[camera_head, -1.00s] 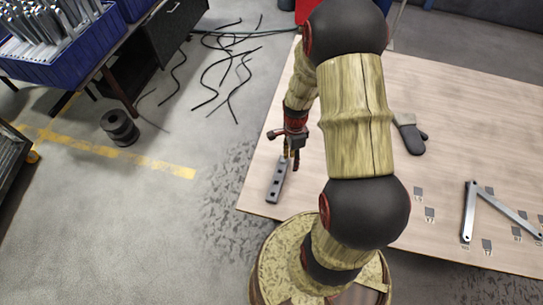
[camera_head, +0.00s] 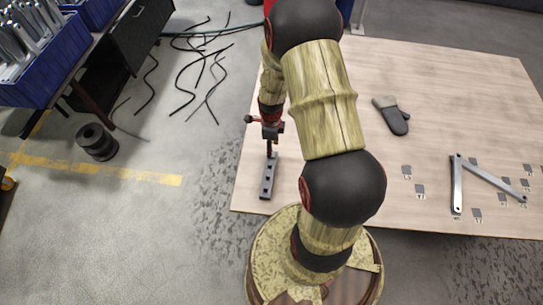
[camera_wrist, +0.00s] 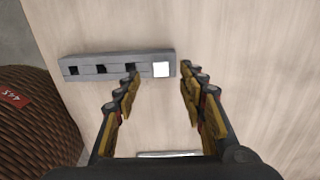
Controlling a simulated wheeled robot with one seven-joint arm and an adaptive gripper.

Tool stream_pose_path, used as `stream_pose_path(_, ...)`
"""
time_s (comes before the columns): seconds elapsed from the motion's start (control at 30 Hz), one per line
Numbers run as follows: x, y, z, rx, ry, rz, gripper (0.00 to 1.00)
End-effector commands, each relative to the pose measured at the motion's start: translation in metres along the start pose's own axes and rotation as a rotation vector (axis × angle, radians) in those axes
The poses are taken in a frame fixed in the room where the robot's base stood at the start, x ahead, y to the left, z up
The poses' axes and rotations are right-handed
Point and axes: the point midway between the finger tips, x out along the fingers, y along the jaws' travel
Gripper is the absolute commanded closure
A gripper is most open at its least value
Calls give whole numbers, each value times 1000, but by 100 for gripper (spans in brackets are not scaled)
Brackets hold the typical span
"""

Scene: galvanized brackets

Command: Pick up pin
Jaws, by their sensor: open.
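A grey bar-shaped block (camera_wrist: 90,66) with a row of square holes lies on the wooden board. In the wrist view three holes look dark, and a bright white square (camera_wrist: 161,69), which looks like the pin's top, sits at the block's right end. My gripper (camera_wrist: 160,73) is open, with one fingertip left and one right of the white square. I cannot tell its height above the block. In the head view the block (camera_head: 268,180) lies near the board's left edge, with my gripper (camera_head: 271,151) at its far end. The pin cannot be made out there.
Blue bins (camera_head: 45,60) stand on a table at left. A black spool (camera_head: 96,142) and loose cables lie on the floor.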

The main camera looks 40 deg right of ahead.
Motion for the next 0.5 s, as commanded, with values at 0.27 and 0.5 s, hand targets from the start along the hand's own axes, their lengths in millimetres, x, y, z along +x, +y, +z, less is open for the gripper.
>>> stream_pose_path(0.27, 40, -1, -2, -1, 1, 3, 59)
stream_pose_path(0.5, 47, -2, -2, -1, 0, 0, 59)
